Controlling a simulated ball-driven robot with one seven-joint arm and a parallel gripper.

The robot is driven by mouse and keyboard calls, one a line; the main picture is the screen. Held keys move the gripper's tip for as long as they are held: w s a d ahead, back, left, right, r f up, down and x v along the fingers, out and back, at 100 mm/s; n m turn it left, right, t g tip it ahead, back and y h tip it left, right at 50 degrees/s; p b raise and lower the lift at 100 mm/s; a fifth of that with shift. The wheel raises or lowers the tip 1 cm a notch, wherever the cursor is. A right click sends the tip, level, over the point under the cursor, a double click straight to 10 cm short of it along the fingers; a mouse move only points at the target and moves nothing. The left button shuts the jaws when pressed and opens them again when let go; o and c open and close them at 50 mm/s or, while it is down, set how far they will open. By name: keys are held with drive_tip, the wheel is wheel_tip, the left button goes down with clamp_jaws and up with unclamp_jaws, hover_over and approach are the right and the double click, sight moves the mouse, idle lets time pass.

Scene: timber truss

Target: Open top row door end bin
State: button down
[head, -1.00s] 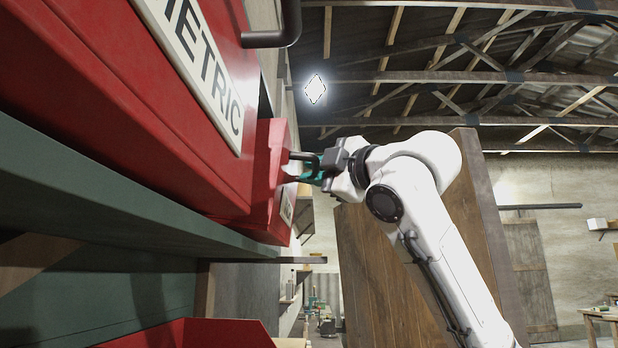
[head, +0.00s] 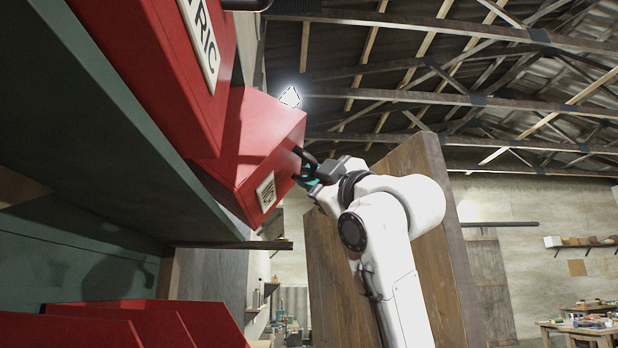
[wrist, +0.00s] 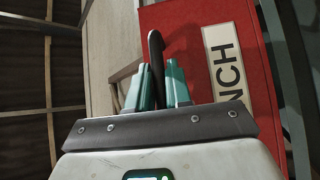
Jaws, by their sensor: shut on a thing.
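The red end bin (head: 262,150) stands on the top shelf at its far end, with its front sticking out past the neighbouring bin. It carries a small white label (head: 265,192), which reads "NCH" in the wrist view (wrist: 229,68). My gripper (head: 305,174) is at the bin's front, shut on the bin's dark handle (head: 301,155). In the wrist view the handle (wrist: 156,60) stands between my two teal fingers, and the red front (wrist: 190,35) fills the area beside it. The bin's inside is not visible.
A larger red bin labelled "METRIC" (head: 200,100) is beside it on the grey-green shelf (head: 110,130). Red open bins (head: 200,325) sit below. A brown wooden door (head: 340,240) stands behind my arm. Workbenches (head: 590,325) are far right.

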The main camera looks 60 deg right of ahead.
idle(0.3)
drive_tip(key=c, duration=1.2)
unclamp_jaws()
drive_tip(key=shift+o, duration=0.2)
drive_tip(key=b+v, duration=0.2)
drive_tip(key=v, duration=0.8)
drive_tip(key=shift+s+f+b, duration=0.2)
drive_tip(key=shift+s+b, duration=0.15)
drive_tip(key=shift+a, duration=0.1)
